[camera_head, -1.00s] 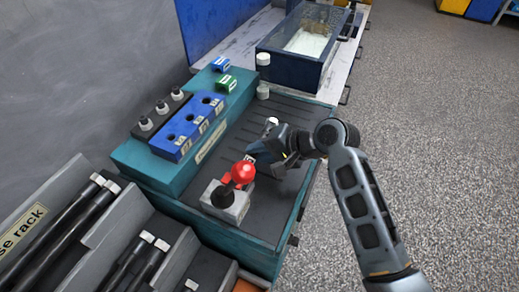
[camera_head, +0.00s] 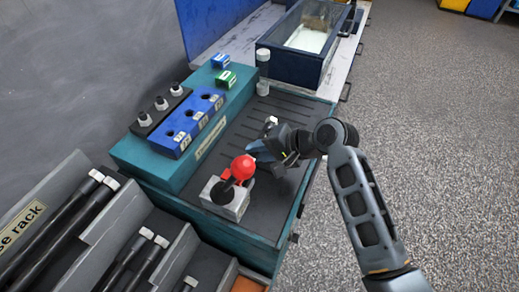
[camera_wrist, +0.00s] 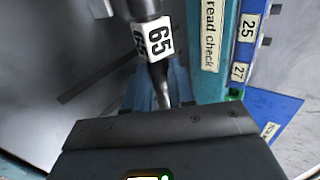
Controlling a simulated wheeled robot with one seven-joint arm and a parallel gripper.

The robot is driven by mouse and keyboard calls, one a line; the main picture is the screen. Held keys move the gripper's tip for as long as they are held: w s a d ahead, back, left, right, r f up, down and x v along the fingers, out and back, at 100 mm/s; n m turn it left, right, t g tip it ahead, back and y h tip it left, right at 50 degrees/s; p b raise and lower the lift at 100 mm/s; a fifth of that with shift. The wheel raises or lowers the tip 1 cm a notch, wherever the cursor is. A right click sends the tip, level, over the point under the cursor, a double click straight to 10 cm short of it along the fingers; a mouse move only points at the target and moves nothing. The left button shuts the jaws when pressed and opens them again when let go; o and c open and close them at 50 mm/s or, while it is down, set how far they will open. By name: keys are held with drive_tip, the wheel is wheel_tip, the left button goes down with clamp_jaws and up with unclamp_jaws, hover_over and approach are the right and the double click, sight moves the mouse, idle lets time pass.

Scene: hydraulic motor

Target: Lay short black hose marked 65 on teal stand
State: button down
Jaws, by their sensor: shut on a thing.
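The short black hose, with a white tag reading 65 (camera_wrist: 158,38), is upright in the wrist view, its lower part between my blue fingers. My gripper (camera_wrist: 155,85) is shut on it. In the head view my gripper (camera_head: 262,150) is over the dark ribbed top of the teal stand (camera_head: 285,112), just behind the red-knobbed lever. A pale metal hose end (camera_head: 271,121) shows beyond the gripper there. The rest of the hose is mostly hidden by my wrist. I cannot tell whether the hose touches the stand.
A red-knobbed lever (camera_head: 243,168) on a grey block stands close in front of the gripper. A raised teal ledge at left carries a blue holed block (camera_head: 190,128) and a black fitting block (camera_head: 160,110). A hose rack (camera_head: 60,225) is at lower left.

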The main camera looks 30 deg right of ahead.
drive_tip(key=shift+f, duration=0.2)
drive_tip(key=c, duration=0.9)
unclamp_jaws()
drive_tip(key=shift+s+f, duration=0.1)
drive_tip(key=shift+f, duration=0.1)
drive_tip(key=shift+s+d+f, duration=0.1)
drive_tip(key=shift+d+f, duration=0.05)
drive_tip(key=shift+f, duration=0.05)
drive_tip(key=v, duration=0.7)
drive_tip(key=shift+r, duration=0.7)
